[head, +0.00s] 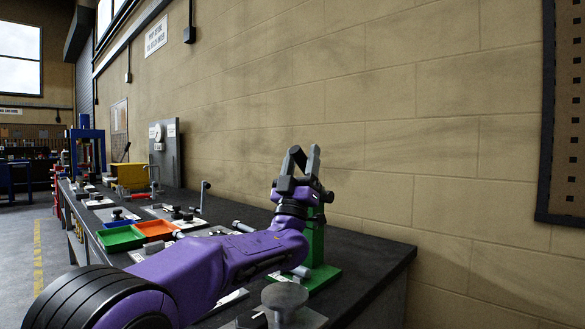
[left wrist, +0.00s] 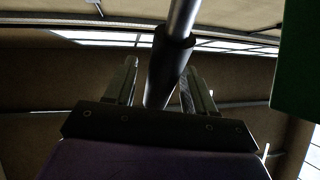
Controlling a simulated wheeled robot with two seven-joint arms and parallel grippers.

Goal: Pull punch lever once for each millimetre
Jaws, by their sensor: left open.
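The punch appears as a green stand (head: 320,265) on the bench, partly hidden behind my purple left arm. My left gripper (head: 304,158) points upward in front of the wall, above the stand, with its fingers apart. In the left wrist view, a lever with a bright metal rod and a dark grip (left wrist: 166,65) runs between the two open fingers. I cannot tell whether the fingers touch it. A green part (left wrist: 303,60) stands at the right of that view. In the head view I cannot make out the lever clearly. My right gripper is not in view.
The dark bench (head: 365,262) runs along the block wall. A green tray (head: 121,238) and an orange tray (head: 157,229) lie left of my arm, with several small tools around. A round grey piece (head: 285,298) stands in front of my arm. The bench's right end is clear.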

